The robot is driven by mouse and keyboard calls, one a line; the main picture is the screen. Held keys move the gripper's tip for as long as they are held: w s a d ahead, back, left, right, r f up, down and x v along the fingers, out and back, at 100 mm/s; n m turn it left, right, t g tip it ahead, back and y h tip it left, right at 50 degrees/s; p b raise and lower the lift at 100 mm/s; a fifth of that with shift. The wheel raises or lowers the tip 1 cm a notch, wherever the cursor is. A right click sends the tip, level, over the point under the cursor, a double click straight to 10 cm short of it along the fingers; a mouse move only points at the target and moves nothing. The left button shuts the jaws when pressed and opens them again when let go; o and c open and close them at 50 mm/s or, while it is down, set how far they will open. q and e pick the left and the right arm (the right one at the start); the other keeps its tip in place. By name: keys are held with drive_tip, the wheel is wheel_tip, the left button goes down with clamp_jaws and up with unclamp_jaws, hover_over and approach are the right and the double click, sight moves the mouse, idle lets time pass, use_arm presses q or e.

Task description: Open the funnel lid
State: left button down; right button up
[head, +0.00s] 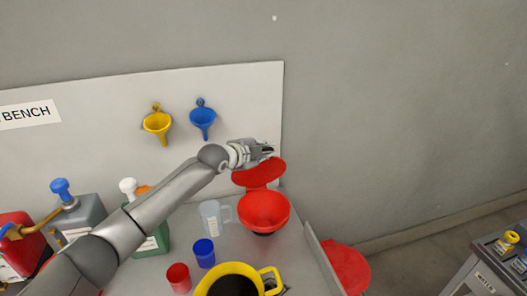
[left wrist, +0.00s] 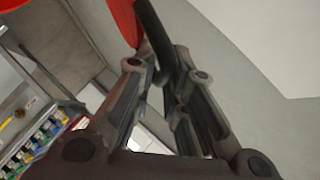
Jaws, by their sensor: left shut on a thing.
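A red funnel (head: 264,211) stands on the bench at its right side, its bowl facing up. Its red lid (head: 260,174) is raised above the back of the bowl and tilted, standing open. My left gripper (head: 267,150) is at the upper edge of the lid. In the left wrist view, my left gripper (left wrist: 163,78) is shut on a dark curved handle (left wrist: 152,32), with the red lid (left wrist: 122,18) just beyond it. My right gripper is not in view.
A clear jug (head: 210,218), a blue cup (head: 204,253), a red cup (head: 178,278) and a yellow-rimmed container (head: 242,268) stand left and in front of the funnel. Yellow (head: 157,122) and blue (head: 203,118) funnels hang on the back panel. A grey side edge (head: 325,262) borders the bench's right.

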use_arm(q)
drive_tip(key=c, duration=1.5)
unclamp_jaws()
drive_tip(key=shift+d+f, duration=0.1)
drive_tip(key=shift+f, duration=0.15)
drive_tip(key=v, duration=1.2)
drive_tip(key=shift+r, duration=0.2)
drive_tip(key=shift+w, duration=0.1)
drive_tip(key=shift+c, duration=0.2)
